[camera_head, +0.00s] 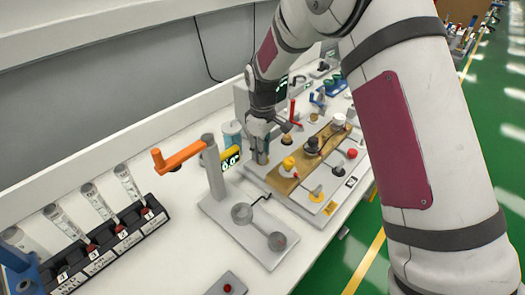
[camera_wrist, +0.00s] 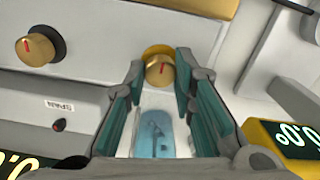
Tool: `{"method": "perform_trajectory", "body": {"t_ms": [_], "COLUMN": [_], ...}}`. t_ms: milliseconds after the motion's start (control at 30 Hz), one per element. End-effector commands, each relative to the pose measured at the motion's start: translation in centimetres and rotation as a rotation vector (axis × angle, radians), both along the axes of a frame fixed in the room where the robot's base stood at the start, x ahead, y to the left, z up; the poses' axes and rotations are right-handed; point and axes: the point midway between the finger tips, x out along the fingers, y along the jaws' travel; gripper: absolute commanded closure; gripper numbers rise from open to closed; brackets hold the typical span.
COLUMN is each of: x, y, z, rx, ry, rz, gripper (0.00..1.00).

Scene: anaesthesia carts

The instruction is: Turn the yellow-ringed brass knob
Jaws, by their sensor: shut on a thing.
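The yellow-ringed brass knob (camera_wrist: 159,72) is between my fingertips in the wrist view. It has a red pointer line, and part of its yellow ring shows behind it. My gripper (camera_wrist: 161,68) has its two teal-padded fingers on either side of this knob and is shut on it. In the head view my gripper (camera_head: 262,158) reaches down at the left edge of the knob panel, and it hides the held knob there. A second brass knob (camera_wrist: 38,48) with a black ring and a red mark is at the left of the wrist view.
A yellow-framed display (camera_head: 230,157) and a post with an orange handle (camera_head: 180,158) stand left of my gripper. A blue-and-white canister (camera_head: 232,133) is close behind. The panel carries several knobs, one red (camera_head: 352,153). A rack of syringes (camera_head: 100,243) is at lower left.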

Motion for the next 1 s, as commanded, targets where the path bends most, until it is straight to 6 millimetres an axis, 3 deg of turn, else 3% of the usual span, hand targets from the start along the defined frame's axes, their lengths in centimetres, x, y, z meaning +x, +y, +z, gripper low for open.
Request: {"method": "perform_trajectory", "body": {"t_ms": [367, 1000], "x": [0.0, -0.02], "y": [0.05, 0.05], "z": [-0.03, 0.0], "rx": [0.0, 0.0], "ry": [0.0, 0.0], "rz": [-0.168, -0.727], "gripper": [1.0, 1.0]}}
